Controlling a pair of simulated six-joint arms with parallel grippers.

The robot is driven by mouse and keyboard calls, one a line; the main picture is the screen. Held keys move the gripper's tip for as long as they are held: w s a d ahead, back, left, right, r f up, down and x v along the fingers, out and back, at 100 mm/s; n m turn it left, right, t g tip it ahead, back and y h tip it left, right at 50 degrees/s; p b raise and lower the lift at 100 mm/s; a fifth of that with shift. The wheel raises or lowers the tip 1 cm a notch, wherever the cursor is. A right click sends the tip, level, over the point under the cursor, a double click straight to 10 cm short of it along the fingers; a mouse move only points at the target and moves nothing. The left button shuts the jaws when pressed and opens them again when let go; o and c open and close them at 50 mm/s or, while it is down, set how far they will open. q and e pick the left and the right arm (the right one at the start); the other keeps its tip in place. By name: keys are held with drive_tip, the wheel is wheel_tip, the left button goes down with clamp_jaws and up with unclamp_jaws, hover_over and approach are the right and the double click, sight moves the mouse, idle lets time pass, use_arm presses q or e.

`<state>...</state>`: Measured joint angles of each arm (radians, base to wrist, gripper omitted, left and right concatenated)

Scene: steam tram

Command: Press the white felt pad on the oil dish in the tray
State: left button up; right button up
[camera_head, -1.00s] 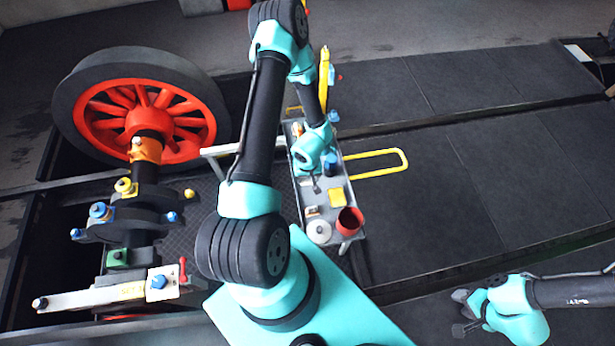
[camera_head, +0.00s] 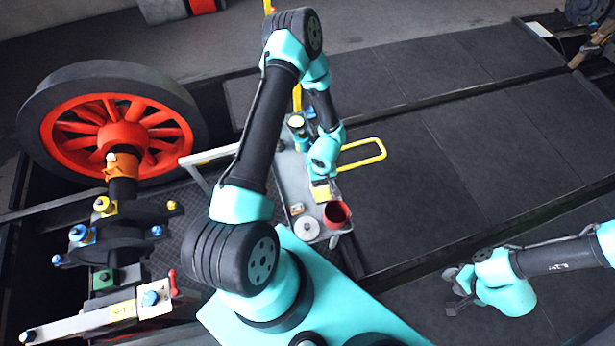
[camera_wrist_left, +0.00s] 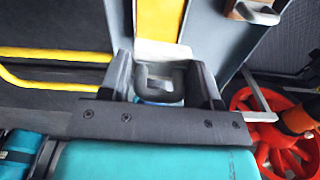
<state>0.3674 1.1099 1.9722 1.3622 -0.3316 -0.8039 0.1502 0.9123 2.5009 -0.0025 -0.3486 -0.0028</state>
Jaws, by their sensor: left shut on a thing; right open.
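The grey tray (camera_head: 292,178) runs along the middle of the head view. My left gripper (camera_head: 322,184) is low over it, beside a yellow block (camera_head: 325,194). In the left wrist view my left gripper (camera_wrist_left: 163,88) is shut on a small grey piece (camera_wrist_left: 158,72) with a U-shaped top. A pale strip and a yellow surface (camera_wrist_left: 160,18) lie just beyond it. I cannot tell whether the pale part is the felt pad, or whether it touches anything. A round white lidded item (camera_head: 306,228) sits near the tray's front end. I cannot single out the oil dish. My right gripper (camera_head: 459,290) is open and empty, away from the tray.
A red pot (camera_head: 337,214) and a small tan piece (camera_head: 296,209) stand on the tray near its front end. A yellow handle (camera_head: 372,156) sticks out right. A large red-spoked wheel (camera_head: 85,130) and axle fill the left. Dark floor at the right is mostly free.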

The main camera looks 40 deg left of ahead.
sight(321, 192)
use_arm(q)
drive_tip(key=shift+w+d, duration=0.1)
idle(0.3)
drive_tip(key=shift+f, duration=3)
drive_tip(key=shift+f, duration=0.6)
idle(0.3)
drive_tip(key=shift+r, duration=3.55)
